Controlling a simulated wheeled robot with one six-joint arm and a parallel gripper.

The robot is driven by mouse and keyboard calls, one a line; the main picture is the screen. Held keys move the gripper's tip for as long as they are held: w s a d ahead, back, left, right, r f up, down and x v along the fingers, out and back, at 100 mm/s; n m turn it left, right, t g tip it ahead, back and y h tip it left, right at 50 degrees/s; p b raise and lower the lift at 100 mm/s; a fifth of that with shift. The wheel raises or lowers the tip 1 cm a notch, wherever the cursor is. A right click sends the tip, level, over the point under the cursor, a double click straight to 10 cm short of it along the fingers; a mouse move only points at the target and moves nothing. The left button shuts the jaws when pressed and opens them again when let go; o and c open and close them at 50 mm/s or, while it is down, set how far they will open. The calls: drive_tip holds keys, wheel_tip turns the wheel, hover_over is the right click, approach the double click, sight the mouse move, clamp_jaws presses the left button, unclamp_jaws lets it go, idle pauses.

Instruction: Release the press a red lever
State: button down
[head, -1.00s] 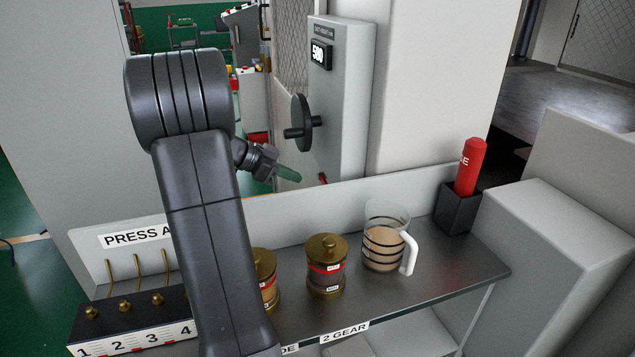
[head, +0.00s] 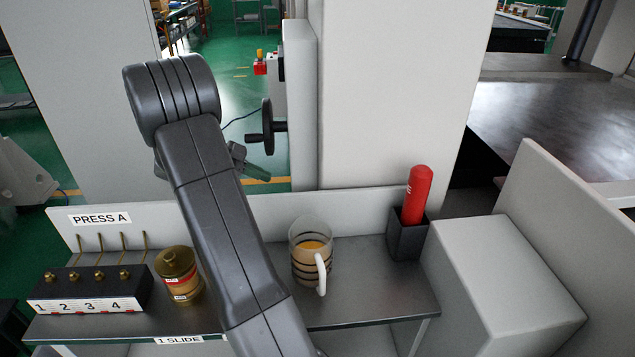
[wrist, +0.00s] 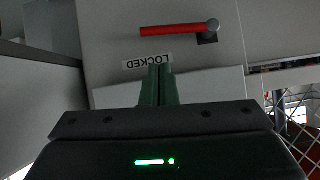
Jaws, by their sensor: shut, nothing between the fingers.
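The red lever (wrist: 172,30) shows in the wrist view as a red bar lying nearly level, with its grey pivot (wrist: 211,28) at the right end. A white LOCKED label (wrist: 148,61), upside down in this view, is on the pale panel below it. My gripper (wrist: 158,72) is shut and empty, its green fingertips over the label's edge and apart from the lever in the picture. In the head view my gripper (head: 258,175) is beyond the shelf's back wall, below a black handwheel (head: 264,127). I cannot make out the lever there.
The shelf (head: 380,305) holds a brass-lidded jar (head: 178,277), a glass mug (head: 311,258), a red cylinder (head: 416,192) in a dark holder and a numbered block (head: 90,290). My arm crosses above the shelf. A mesh panel (wrist: 300,125) is at the wrist view's right.

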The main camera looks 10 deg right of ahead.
drive_tip(key=shift+s+a, duration=0.15)
idle(0.3)
drive_tip(key=p+x, duration=0.2)
drive_tip(key=x, duration=0.8)
